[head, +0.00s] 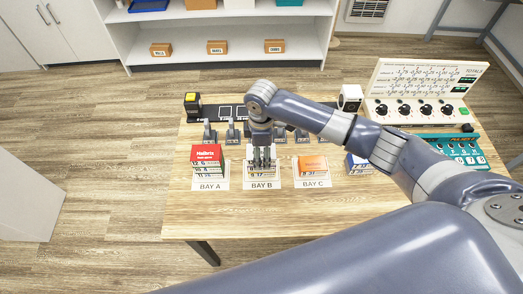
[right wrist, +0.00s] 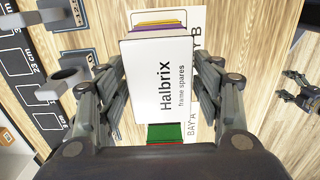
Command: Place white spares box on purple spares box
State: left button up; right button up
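The white spares box (right wrist: 158,85), lettered "Halbrix frame spares", lies between the fingers of my right gripper (right wrist: 160,72), which look closed against its two sides. The purple spares box (right wrist: 158,29) shows as a thin strip just past the white box's edge, lower down, with a yellow layer beyond it. I cannot tell whether white and purple touch. In the head view my right gripper (head: 262,158) points down over the stack at BAY B and hides most of its top. My left gripper is not in view.
A red-topped stack (head: 207,155) stands left at BAY A, an orange-topped one (head: 312,163) right at BAY C. A blue-and-white stack (head: 359,165) is farther right. Several grey brackets (head: 209,132) stand behind. The table's front strip (head: 240,215) is clear.

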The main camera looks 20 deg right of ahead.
dwell(0.3)
notch_tip(320, 180, up, 12)
jog(key=b, duration=0.1)
jog(key=shift+r+b, duration=0.15)
jog(key=shift+b, duration=0.2)
